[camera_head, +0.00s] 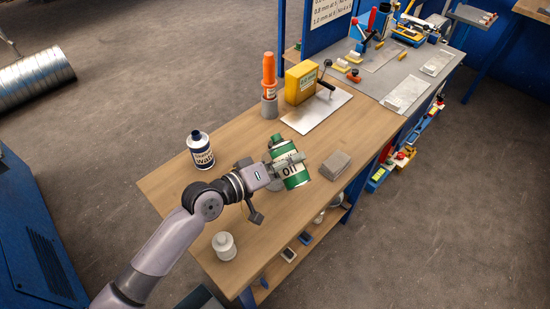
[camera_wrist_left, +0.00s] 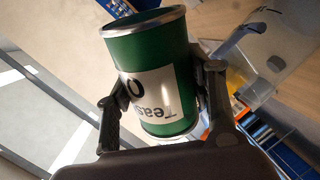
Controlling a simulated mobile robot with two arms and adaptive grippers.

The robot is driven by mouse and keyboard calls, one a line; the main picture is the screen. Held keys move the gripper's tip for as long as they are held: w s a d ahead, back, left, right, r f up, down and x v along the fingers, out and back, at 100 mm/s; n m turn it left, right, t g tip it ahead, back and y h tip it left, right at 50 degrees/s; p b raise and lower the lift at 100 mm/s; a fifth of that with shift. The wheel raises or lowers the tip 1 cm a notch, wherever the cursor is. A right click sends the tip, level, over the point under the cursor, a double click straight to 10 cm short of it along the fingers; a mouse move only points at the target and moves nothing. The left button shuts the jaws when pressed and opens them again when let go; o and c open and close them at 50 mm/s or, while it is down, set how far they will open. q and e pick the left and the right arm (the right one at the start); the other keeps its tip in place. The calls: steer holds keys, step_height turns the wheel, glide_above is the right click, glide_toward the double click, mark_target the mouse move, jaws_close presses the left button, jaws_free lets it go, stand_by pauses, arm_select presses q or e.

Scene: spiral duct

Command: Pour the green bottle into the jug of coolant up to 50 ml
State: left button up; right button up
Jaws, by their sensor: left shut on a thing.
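A clear, see-through vessel (camera_wrist_left: 274,62), which may be the jug of coolant, shows at the upper right there. In the head view the jug cannot be made out for certain near the gripper. My right gripper is not in view.
On the bench (camera_head: 175,183) stand a dark-capped white bottle (camera_head: 201,151), a white lidded pot (camera_head: 224,246), an orange bottle (camera_head: 269,75), a yellow canister (camera_head: 300,82) and a grey block (camera_head: 335,165). A metal plate (camera_head: 312,112) lies behind. The bench's left part has free room.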

arm_select(q)
steer(key=shift+d, duration=0.1)
stand_by(0.7)
steer(key=shift+n, duration=0.3)
steer(key=shift+s+r+p, duration=0.1)
steer(key=shift+r+p, duration=0.1)
steer(key=shift+p, duration=0.15)
stand_by(0.6)
steer(key=shift+r+n, duration=0.15)
steer(key=shift+n, duration=0.25)
stand_by(0.3)
steer(key=shift+r+g+p, duration=0.15)
steer(key=shift+g+p, duration=0.15)
steer(key=shift+p, duration=0.1)
stand_by(0.4)
steer(key=shift+s+n, duration=0.1)
steer(key=shift+n, duration=0.3)
stand_by(0.7)
steer(key=shift+s+d+g+p, duration=0.1)
steer(key=shift+g+p, duration=0.2)
steer(key=shift+p, duration=0.05)
stand_by(1.2)
